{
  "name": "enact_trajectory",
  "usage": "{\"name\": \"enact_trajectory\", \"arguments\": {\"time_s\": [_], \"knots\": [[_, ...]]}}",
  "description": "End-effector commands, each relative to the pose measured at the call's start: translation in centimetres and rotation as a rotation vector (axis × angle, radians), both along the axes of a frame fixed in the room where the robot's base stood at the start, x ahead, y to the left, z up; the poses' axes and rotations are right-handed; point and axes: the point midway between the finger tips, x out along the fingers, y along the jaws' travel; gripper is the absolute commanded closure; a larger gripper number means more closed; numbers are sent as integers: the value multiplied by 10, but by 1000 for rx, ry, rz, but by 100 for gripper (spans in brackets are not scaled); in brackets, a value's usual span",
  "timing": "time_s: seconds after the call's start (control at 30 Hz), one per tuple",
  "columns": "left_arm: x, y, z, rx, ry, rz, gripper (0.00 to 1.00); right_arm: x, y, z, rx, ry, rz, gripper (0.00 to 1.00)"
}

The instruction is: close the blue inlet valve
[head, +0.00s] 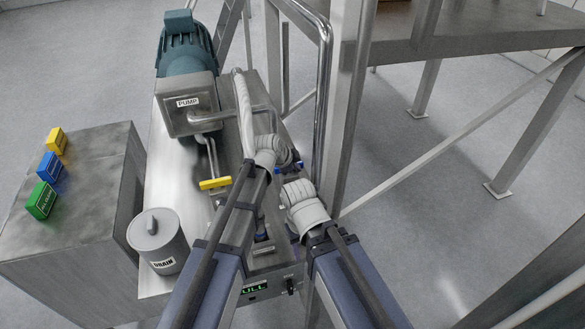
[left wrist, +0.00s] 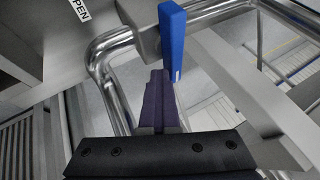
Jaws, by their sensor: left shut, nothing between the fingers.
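The blue valve handle (left wrist: 172,40) is a flat bar in the left wrist view, set against a grey metal block beside a shiny bent pipe. My left gripper (left wrist: 157,76) is shut and empty. Its dark purple fingers point toward the lower end of the handle, just left of it; whether they touch cannot be told. In the head view a small blue patch (head: 278,171) shows beside my left wrist, which hides most of that spot. My right arm's wrist shows to the right of the left one, but its gripper is hidden.
A yellow handle (head: 215,183) lies left of my left arm. A pump (head: 187,103), a lidded drain pot (head: 158,241) and a side cabinet (head: 80,205) with green, blue and yellow blocks stand left. A steel frame post (head: 343,115) rises close by on the right.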

Motion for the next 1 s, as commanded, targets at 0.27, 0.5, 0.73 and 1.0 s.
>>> {"name": "enact_trajectory", "arguments": {"time_s": [0.27,0.5,0.73,1.0], "knots": [[2,-2,2,-3,-10,3,100,0,0,0,0,0,0,50],[-25,-6,2,-1,-6,3,100,0,0,1,0,0,0,50],[-53,-2,29,0,-3,7,100,0,0,29,0,1,2,50],[-81,11,68,0,-3,6,100,-1,0,68,0,3,-2,50]]}}
